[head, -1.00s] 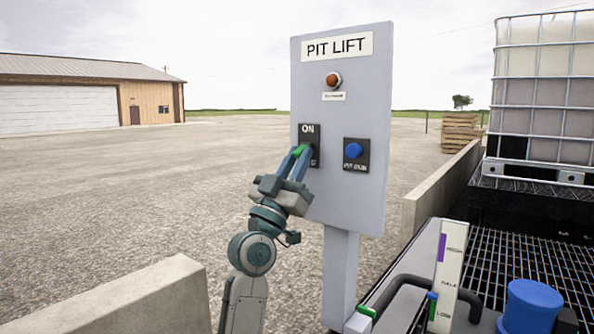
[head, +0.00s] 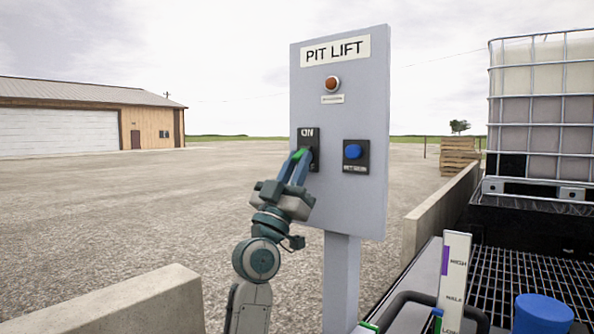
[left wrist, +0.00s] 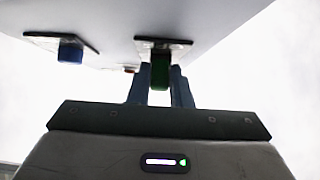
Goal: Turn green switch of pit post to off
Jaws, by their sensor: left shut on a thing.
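The pit post is a grey panel (head: 340,205) on a pole, with a "PIT LIFT" label at its top. The green switch (head: 300,153) sits on a dark plate marked "ON" on the panel's left side. My left gripper (head: 299,160) is shut on the green switch and partly hides it and the lower part of the plate. In the left wrist view the green switch (left wrist: 160,73) sits between the two fingers, below its plate. My right gripper is not in view.
A blue button (head: 353,151) is right of the switch, with a red lamp (head: 332,83) above. A low concrete wall (head: 150,300) stands at front left. A caged tank (head: 545,110), a grating and a blue cap (head: 542,314) fill the right side.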

